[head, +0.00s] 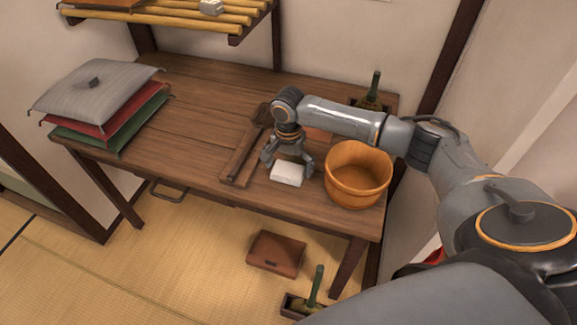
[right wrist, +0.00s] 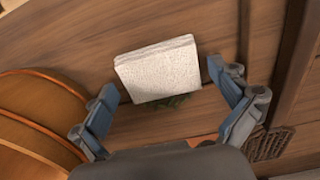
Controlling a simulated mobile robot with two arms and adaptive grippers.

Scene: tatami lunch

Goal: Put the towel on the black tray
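The white folded towel (head: 287,174) lies on the wooden table near its front edge, left of the wooden bucket. My right gripper (head: 288,163) is just above and behind it, fingers spread. In the right wrist view the towel (right wrist: 158,70) shows ahead of the open fingers (right wrist: 163,84), with nothing gripped. A small dark green thing (right wrist: 173,101) shows at the towel's lower edge there; what it is cannot be told. I cannot make out a black tray in either view. My left gripper is not in view.
The wooden bucket (head: 357,175) stands close right of the gripper. A long dark wooden tool (head: 243,152) lies left of the towel. Stacked cushions (head: 98,92) sit at the table's left end. A green bottle (head: 374,88) stands behind my arm. A brown box (head: 276,253) is on the floor.

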